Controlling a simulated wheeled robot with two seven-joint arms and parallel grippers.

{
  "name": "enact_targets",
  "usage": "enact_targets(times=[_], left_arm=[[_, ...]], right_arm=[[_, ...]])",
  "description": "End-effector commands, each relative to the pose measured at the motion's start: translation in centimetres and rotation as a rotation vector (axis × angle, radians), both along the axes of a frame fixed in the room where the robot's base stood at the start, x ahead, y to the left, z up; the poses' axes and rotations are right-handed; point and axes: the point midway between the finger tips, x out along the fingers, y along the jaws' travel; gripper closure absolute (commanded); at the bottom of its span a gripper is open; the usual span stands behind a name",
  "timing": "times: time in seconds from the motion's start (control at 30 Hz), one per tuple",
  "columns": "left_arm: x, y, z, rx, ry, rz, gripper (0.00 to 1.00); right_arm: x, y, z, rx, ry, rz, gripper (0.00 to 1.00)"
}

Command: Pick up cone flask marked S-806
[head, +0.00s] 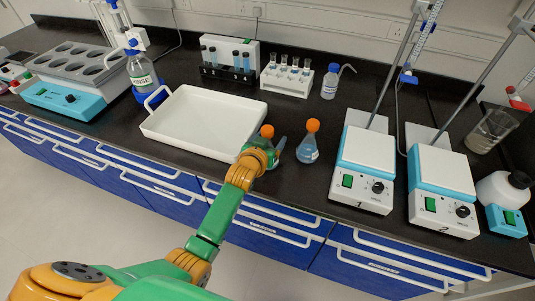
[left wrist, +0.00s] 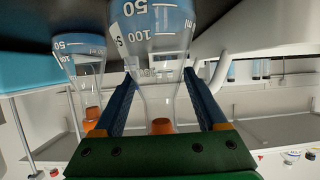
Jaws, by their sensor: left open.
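Two cone flasks with orange stoppers and blue liquid stand on the black bench. The nearer-left flask (head: 267,131) is mostly hidden behind my left gripper (head: 276,149) in the head view. The other flask (head: 308,148) stands just to its right, clear of the gripper. In the left wrist view, which looks upside down, one flask (left wrist: 158,95) is between the open fingers of my left gripper (left wrist: 158,78). The second flask (left wrist: 88,72) is outside the fingers to the left. Part of a label with an "S" shows, but no full number is readable. My right gripper is not in view.
A white tray (head: 199,91) lies left of the flasks. Stirrer 1 (head: 364,190) and stirrer 2 (head: 441,212) stand to the right with slanted rods. Tube racks (head: 287,83) and a wash bottle (head: 330,84) are behind. The bench's front edge is close.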

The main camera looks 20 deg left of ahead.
Motion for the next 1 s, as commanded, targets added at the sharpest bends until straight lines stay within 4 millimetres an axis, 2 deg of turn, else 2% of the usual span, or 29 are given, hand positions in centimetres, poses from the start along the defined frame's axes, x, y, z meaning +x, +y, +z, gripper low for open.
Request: enact_targets(times=[0.2,0.27,0.4,0.5,0.83,0.93,1.0], left_arm=[[0.2,0.0,-0.1,0.0,0.0,0.0,0.25],[0.1,0.0,-0.1,0.0,0.0,0.0,0.39],[0.1,0.0,-0.1,0.0,0.0,0.0,0.77],[0.1,0.0,-0.1,0.0,0.0,0.0,1.0],[0.2,0.0,0.3,0.0,-0.001,0.0,1.0],[0.2,0.0,1.5,0.0,-0.004,0.001,1.0],[0.2,0.0,3.1,0.001,-0.008,0.001,1.0]], right_arm=[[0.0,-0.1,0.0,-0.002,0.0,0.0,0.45],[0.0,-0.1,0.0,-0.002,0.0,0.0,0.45],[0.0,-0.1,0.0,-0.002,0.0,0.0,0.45],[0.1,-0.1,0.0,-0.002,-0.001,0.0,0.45],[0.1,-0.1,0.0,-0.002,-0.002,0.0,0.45],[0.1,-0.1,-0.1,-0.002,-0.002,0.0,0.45],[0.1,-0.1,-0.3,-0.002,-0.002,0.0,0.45]])
